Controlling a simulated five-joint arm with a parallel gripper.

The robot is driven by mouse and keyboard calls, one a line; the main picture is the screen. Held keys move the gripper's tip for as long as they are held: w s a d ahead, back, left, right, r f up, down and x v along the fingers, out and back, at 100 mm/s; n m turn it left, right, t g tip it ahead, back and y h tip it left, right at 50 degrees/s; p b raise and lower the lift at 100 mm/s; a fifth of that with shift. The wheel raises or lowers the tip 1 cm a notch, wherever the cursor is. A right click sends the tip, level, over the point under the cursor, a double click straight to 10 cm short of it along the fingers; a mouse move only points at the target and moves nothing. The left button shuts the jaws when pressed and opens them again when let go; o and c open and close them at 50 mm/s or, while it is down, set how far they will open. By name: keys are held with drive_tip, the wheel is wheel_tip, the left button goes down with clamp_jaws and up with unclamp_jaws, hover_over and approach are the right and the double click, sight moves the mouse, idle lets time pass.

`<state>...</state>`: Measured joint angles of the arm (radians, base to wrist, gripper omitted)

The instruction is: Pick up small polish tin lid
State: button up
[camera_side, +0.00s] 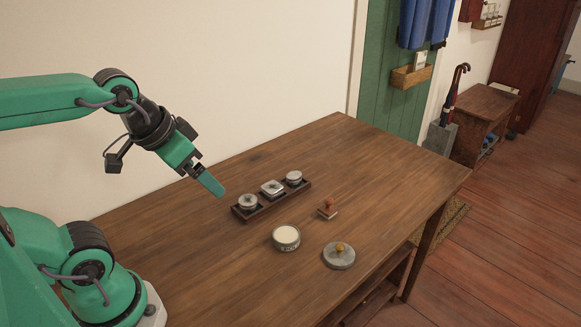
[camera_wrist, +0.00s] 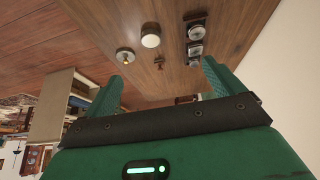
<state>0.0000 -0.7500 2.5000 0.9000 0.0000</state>
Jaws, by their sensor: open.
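A round grey lid with an amber knob (camera_side: 339,258) lies flat on the table at the right front; it also shows in the wrist view (camera_wrist: 125,57). An open round tin with a pale top (camera_side: 286,238) stands just left of it, apart from it, and shows in the wrist view (camera_wrist: 150,38). My gripper (camera_side: 211,184) is open and empty, above the table and left of the tray, well away from the lid. In the wrist view its two fingers (camera_wrist: 162,72) are spread apart.
A dark tray (camera_side: 305,187) holds three small grey containers in a row behind the tin. A small brown stamp-like piece (camera_side: 327,209) stands between tray and lid. The wooden table (camera_side: 400,165) is clear at the back right. A pale wall rises behind it.

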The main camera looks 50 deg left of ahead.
drive_tip(key=shift+w, duration=0.15)
drive_tip(key=m+g, duration=0.2)
drive_tip(key=g, duration=0.4)
hover_over(339, 246)
drive_tip(key=f, duration=1.5)
drive_tip(key=shift+a+f, duration=0.2)
drive_tip(key=shift+f, duration=0.1)
drive_tip(key=shift+w+d+f, duration=0.1)
drive_tip(key=shift+d+f, duration=0.1)
drive_tip(key=shift+f, duration=0.15)
drive_tip(key=shift+f, duration=0.1)
drive_tip(key=shift+f, duration=1.2)
drive_tip(key=shift+f, duration=0.1)
